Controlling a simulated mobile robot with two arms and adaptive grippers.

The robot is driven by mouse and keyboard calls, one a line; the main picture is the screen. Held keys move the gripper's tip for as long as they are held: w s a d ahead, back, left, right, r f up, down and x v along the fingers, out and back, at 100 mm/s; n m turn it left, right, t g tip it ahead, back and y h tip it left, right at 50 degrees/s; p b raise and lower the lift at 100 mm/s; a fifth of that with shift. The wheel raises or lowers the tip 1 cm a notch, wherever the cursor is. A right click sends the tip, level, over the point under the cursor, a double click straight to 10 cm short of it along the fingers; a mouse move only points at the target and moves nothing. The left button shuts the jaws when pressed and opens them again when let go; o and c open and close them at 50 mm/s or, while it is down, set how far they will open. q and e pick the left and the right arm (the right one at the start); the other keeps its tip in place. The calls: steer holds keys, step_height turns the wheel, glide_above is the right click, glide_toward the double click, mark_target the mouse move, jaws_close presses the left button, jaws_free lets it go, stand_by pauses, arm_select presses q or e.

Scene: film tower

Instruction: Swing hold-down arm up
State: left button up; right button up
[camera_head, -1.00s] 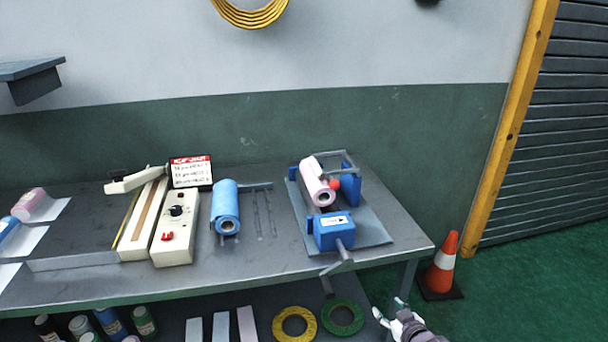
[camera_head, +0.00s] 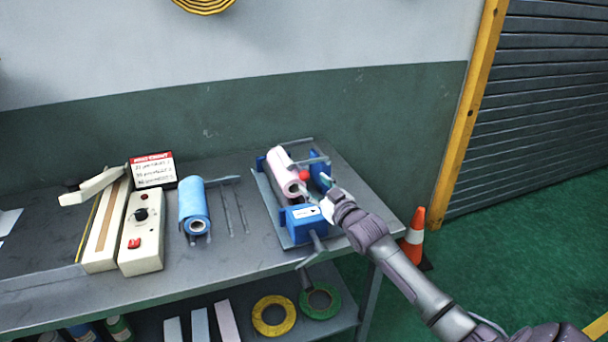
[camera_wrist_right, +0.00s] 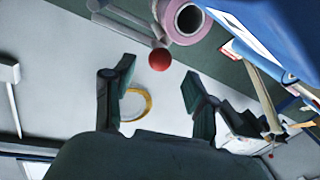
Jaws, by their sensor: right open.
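The film tower has blue blocks (camera_head: 303,216) on a grey base and carries a pink roll (camera_head: 285,172). Its grey hold-down arm (camera_head: 312,161) lies over the roll, with a red ball knob (camera_head: 304,175) beside the roll. My right gripper (camera_head: 326,184) is just right of the knob, partly covering the rear blue block. In the right wrist view the fingers (camera_wrist_right: 158,82) are spread and empty. The red knob (camera_wrist_right: 159,60) shows between and beyond the fingertips, apart from them, near the pink roll (camera_wrist_right: 184,20). My left gripper is not in view.
A blue roll (camera_head: 195,206) and a cream sealer (camera_head: 142,230) with a sign (camera_head: 153,170) stand left on the grey table. An orange cone (camera_head: 414,238) stands on the floor at right.

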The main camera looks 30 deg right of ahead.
mark_target(307, 179)
steer(key=w, duration=0.5)
steer(key=shift+w+d, duration=0.1)
steer(key=shift+w, duration=0.3)
jaws_close()
